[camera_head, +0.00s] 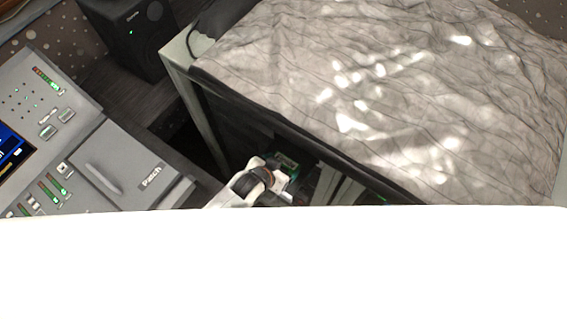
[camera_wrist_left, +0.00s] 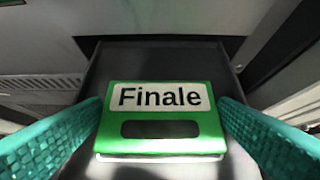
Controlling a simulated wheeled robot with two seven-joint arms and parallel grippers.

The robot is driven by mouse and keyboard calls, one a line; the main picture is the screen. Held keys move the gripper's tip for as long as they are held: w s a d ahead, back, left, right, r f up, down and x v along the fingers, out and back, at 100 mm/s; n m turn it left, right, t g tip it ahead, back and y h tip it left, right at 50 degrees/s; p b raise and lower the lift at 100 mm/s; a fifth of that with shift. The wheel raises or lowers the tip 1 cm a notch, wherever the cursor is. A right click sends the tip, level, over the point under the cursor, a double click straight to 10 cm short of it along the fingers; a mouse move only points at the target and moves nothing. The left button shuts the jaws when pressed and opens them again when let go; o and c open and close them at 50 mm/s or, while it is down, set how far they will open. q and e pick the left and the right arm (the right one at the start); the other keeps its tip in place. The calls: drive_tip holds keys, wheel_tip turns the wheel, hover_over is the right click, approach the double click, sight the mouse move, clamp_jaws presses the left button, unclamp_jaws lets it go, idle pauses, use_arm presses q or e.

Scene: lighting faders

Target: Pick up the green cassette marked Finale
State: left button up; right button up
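The green cassette (camera_wrist_left: 160,146) has a pale label reading "Finale" and a dark window, and it shows upright to read in the left wrist view. My left gripper (camera_wrist_left: 160,108) has its two teal fingers on either side of the cassette, close against its side edges. I see no clear gap, but cannot tell whether they press on it. In the head view my left gripper (camera_head: 286,184) reaches below the table edge, beside a small green item (camera_head: 287,160) that is partly hidden. My right gripper is not in view.
A dark surface (camera_wrist_left: 160,60) lies behind the cassette. A table with a crumpled grey cloth (camera_head: 380,80) stands above the gripper. A grey console with faders (camera_head: 105,160) is at the left, and a black speaker (camera_head: 135,35) behind it. White covers the lower head view.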

use_arm(q)
drive_tip(key=c, duration=0.6)
drive_tip(key=shift+o, duration=0.2)
